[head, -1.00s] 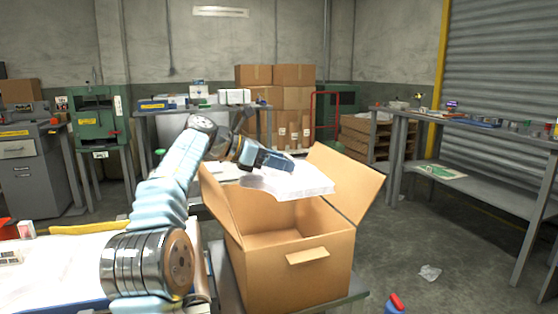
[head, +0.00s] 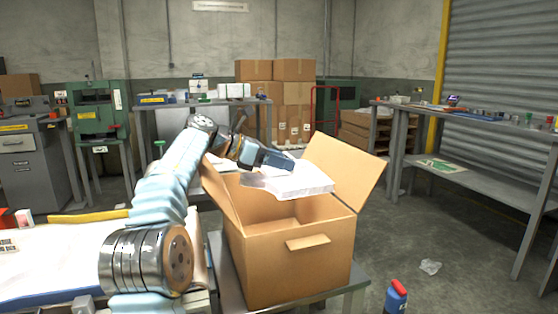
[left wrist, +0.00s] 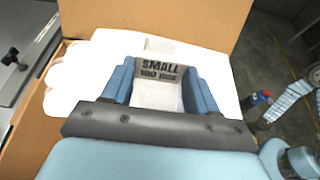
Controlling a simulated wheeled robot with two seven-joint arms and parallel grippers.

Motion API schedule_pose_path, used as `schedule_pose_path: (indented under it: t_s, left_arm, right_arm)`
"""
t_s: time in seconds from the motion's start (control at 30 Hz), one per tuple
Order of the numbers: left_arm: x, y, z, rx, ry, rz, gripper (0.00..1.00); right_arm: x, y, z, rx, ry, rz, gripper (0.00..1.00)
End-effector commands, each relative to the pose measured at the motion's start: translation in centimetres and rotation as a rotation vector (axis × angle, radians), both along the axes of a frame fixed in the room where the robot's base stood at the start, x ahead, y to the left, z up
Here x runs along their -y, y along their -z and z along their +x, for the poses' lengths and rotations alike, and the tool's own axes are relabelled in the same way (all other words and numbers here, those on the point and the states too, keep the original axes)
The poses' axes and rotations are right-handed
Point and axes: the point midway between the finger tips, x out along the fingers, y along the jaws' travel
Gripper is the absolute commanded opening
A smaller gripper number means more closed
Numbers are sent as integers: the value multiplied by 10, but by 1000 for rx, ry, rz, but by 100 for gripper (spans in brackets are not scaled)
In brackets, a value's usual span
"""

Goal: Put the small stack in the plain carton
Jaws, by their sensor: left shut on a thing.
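The small stack (head: 300,182) is a white pile of flat sheets with a grey band marked "SMALL" (left wrist: 160,68), readable in the left wrist view. My left gripper (head: 277,163) is shut on it and holds it over the open mouth of the plain carton. The plain carton (head: 290,262) is brown, with its flaps spread open, and stands on a low metal table. The stack hides part of the carton's opening, and the carton's floor is not visible.
A white-topped table (head: 60,262) with a yellow strip lies at the left. A blue bottle with a red cap (head: 396,297) stands right of the carton. A metal bench (head: 470,125) is at the right. Crumpled plastic (head: 430,267) lies on open floor.

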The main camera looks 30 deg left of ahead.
Motion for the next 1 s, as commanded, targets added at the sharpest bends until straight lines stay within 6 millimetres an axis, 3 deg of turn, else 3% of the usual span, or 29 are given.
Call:
schedule_pose_path:
  t_s: [0.3,0.33,0.5,0.83,1.0]
  left_arm:
    - [0,15,0,-1,1,-1,27]
    - [0,13,0,-1,1,-1,63]
    - [1,14,1,-3,2,-2,89]
    - [1,14,1,-5,3,-2,89]
    - [1,2,1,-4,3,-1,89]
  right_arm:
    - [3,13,1,2,6,-4,43]
    - [3,11,1,2,6,-5,43]
    - [3,11,1,3,6,-4,43]
    - [3,9,1,3,6,-4,43]
    - [3,-1,1,3,6,-4,43]
